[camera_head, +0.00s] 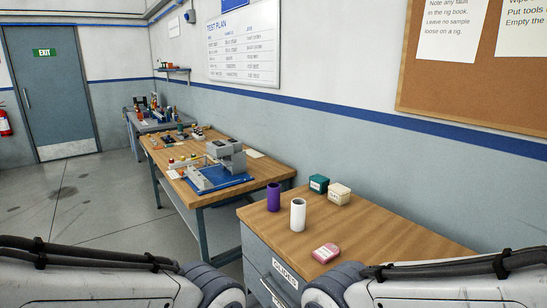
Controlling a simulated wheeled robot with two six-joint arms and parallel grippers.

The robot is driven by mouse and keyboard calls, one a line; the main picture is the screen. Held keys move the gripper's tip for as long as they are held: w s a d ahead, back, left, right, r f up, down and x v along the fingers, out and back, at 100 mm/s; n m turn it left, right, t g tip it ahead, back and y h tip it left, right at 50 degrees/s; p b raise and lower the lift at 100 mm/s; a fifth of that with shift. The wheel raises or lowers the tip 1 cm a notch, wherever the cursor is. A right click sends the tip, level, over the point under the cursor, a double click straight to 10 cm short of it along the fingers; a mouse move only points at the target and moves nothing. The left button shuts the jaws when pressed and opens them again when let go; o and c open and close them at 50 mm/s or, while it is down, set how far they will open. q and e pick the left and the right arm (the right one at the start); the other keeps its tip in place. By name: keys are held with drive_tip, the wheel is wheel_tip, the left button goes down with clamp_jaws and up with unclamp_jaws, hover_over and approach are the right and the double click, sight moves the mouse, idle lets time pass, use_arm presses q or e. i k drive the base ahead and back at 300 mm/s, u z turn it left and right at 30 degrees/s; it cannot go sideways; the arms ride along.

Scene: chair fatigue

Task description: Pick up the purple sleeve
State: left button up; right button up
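The purple sleeve (274,197) is an upright, open-topped tube. It stands near the back left edge of the wooden-topped cabinet marked GUIDES. A white sleeve (298,215) of similar shape stands upright just in front of it and to its right, close beside it. Parts of my left and right arms show along the bottom of the head view, at the left and the right. Neither gripper shows in the picture, so what they hold is hidden.
On the cabinet top (390,240) are a green box (319,184), a cream box (339,194) and a pink block (326,253). The cabinet's right side is clear. A workbench with a blue-based rig (222,183) stands beyond, across a gap. A wall runs behind.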

sight(272, 189)
drive_tip(key=u, duration=0.5)
drive_tip(key=k, duration=1.15)
drive_tip(key=u, duration=1)
drive_tip(key=i, duration=3.25)
drive_tip(key=z, duration=1.35)
drive_tip(key=i, duration=0.85)
drive_tip(key=z, duration=1)
